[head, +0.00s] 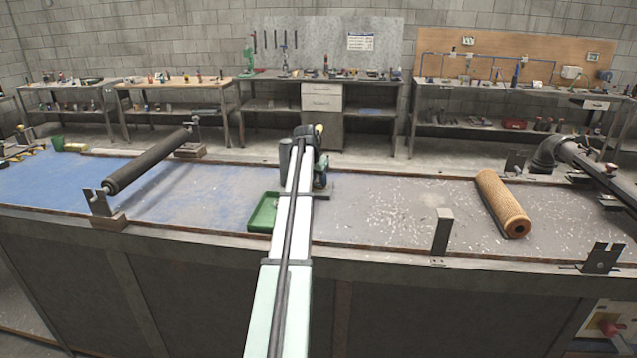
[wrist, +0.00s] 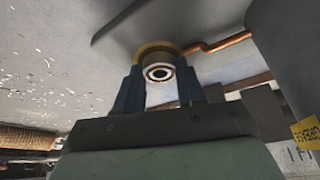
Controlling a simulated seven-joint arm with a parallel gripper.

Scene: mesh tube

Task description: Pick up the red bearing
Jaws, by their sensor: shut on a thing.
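In the wrist view, my gripper (wrist: 160,77) has its two blue fingers closed on a small round piece, which I take to be the bearing (wrist: 158,67). It shows a pale ring, a dark centre and a reddish-brown edge. A yellowish curved rim shows just beyond the fingertips; I cannot tell what it belongs to. In the head view my arm reaches over the bench, and my gripper (head: 320,170) is mostly hidden behind it. The bearing cannot be made out there.
A green tray (head: 263,213) sits on the bench (head: 390,215), left of my arm. A tan mesh tube (head: 495,200) lies at right, near an upright metal block (head: 443,231). A dark roller (head: 148,162) spans brackets at left.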

